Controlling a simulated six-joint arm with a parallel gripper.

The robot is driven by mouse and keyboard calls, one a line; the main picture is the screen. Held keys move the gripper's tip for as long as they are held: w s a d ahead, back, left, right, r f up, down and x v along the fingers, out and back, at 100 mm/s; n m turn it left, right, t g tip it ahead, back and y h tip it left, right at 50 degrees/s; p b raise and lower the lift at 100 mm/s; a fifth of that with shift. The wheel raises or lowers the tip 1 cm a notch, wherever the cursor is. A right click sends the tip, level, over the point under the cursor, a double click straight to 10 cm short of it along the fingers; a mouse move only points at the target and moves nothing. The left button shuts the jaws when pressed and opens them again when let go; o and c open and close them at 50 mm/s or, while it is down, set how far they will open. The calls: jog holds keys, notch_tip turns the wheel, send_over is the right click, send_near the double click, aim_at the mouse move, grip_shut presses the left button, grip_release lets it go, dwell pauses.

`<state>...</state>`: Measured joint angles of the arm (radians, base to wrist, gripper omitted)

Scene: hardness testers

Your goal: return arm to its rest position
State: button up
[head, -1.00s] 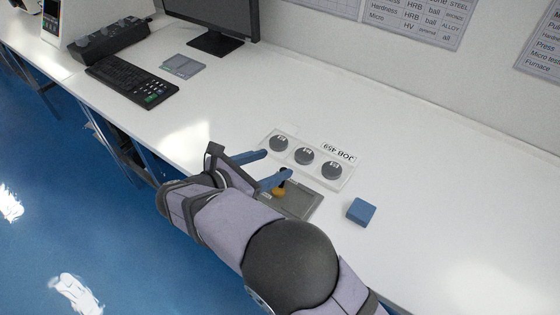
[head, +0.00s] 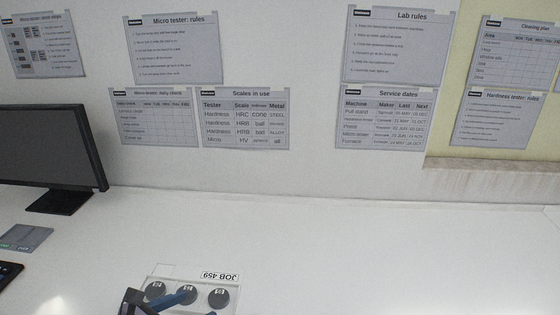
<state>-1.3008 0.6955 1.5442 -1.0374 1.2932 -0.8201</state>
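Only a small part of my gripper (head: 172,300) shows at the bottom edge of the head view.
The white tray (head: 232,297) holds three round grey samples (head: 218,298) and a label reading JOB 459. A monitor (head: 50,150) and a grey pad (head: 25,238) are at left. The white bench (head: 400,255) is clear at right. Posters (head: 243,118) hang on the wall behind.

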jog(key=w+d+r+m+g+h+p, duration=0.1)
jog(key=d+r+m+g+p, duration=0.2)
jog(key=d+m, duration=0.7)
jog(key=d+m+g+p, duration=0.3)
jog(key=d+g, duration=0.2)
jog(key=d, duration=1.1)
jog(key=s+d+r+m+g+y+p, duration=0.2)
jog(key=s+d+m+y+p, duration=0.3)
jog(key=s+d+m, duration=0.6)
jog(key=d+r+m, duration=0.1)
jog(key=m, duration=0.5)
jog(key=shift+d, duration=0.15)
